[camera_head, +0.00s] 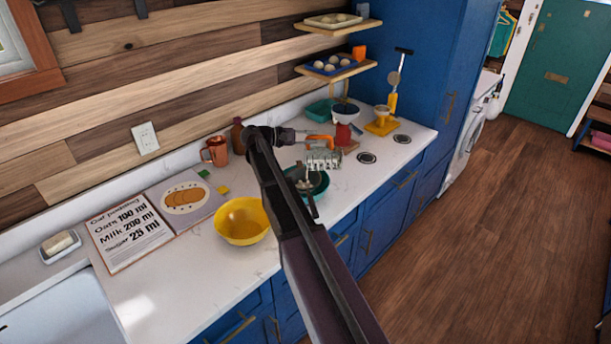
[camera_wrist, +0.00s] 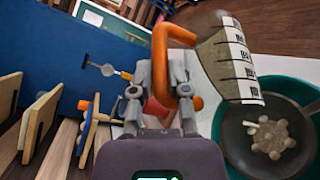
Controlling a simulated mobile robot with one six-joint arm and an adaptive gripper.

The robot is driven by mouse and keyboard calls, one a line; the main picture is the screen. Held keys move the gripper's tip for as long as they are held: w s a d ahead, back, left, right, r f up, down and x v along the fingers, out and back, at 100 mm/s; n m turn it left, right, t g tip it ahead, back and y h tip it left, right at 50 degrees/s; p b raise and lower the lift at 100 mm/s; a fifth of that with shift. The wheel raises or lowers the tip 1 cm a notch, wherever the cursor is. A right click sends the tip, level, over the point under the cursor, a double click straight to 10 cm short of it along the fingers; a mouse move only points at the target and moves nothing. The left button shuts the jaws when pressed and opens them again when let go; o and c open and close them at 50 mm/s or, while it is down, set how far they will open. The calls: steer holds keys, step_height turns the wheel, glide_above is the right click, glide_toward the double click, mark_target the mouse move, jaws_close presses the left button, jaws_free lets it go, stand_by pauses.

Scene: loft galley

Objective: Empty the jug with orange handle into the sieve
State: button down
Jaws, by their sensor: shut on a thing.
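My gripper (camera_wrist: 160,85) is shut on the orange handle (camera_wrist: 165,60) of the clear jug (camera_wrist: 212,55). The jug has dark measuring marks on a white strip and a brownish tone inside. In the head view the jug (camera_head: 322,159) hangs on its side below the handle, above the teal bowl (camera_head: 322,187). The dark sieve (camera_wrist: 240,150) sits over the teal bowl (camera_wrist: 216,120) in the wrist view, right beside and below the jug. A cluster of pale round shapes shows in the sieve's middle. I cannot tell whether anything is flowing from the jug.
A yellow bowl (camera_head: 242,222) stands left of the teal bowl. A red jug (camera_head: 342,134), a yellow scale (camera_head: 382,126) and shelves (camera_head: 340,68) are at the far end. The front counter is clear.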

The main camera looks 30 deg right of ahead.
steer(key=shift+w+a+n+g+h+b, duration=0.35)
steer(key=shift+w+a+h+b, duration=0.3)
steer(key=shift+b, duration=0.5)
stand_by(0.6)
steer(key=shift+w+a+f+n+h+b, duration=0.2)
steer(key=shift+w+a+h+b, duration=0.3)
steer(key=shift+b, duration=0.5)
steer(key=shift+w+a+f+n+h+b, duration=0.1)
steer(key=shift+w+a+n+h+b, duration=0.15)
steer(key=shift+a+h+b, duration=0.6)
steer(key=s+d+y+p, duration=0.1)
steer(key=p, duration=0.1)
steer(key=s+d+r+m+y+p, duration=0.1)
steer(key=y+p, duration=0.1)
steer(key=p, duration=0.1)
steer(key=shift+s+d+r, duration=0.1)
steer(key=shift+d+r, duration=0.05)
steer(key=shift+d, duration=0.25)
steer(key=shift+s+d+y+p, duration=0.2)
steer(key=shift+d+y+p, duration=0.1)
steer(key=shift+p, duration=0.15)
steer(key=shift+d+f+m, duration=0.15)
steer(key=shift+f+m, duration=0.05)
steer(key=shift+m, duration=0.1)
steer(key=shift+f, duration=0.2)
